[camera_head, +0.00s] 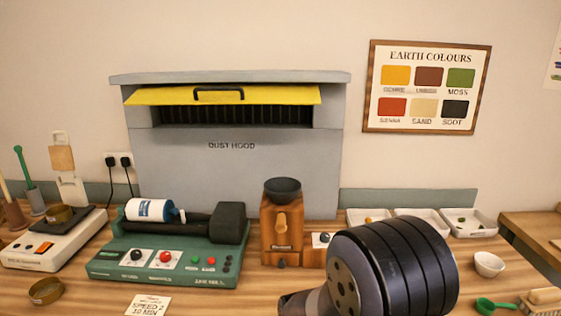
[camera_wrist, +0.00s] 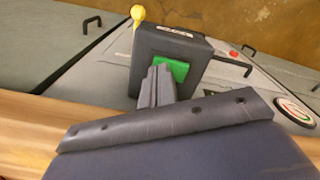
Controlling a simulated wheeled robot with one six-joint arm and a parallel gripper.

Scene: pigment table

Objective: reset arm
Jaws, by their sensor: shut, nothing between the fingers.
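My arm (camera_head: 395,265) shows in the head view as a thick dark cylinder with a lighter link, at the lower right in front of the table. It hides part of the table behind it. My gripper is not visible in the head view. In the wrist view my gripper (camera_wrist: 160,72) shows in the middle, its two grey fingers shut together with nothing between them. Behind the fingertips are a dark box with a green patch and a yellow knob; whether the fingers touch the box I cannot tell.
The wooden table (camera_head: 195,300) holds a white scale (camera_head: 45,250), a green roller machine (camera_head: 165,265) with a bottle (camera_head: 150,210) on it, a wooden grinder (camera_head: 282,235), white trays (camera_head: 470,222) and a small bowl (camera_head: 489,264). A grey dust hood (camera_head: 235,170) stands behind.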

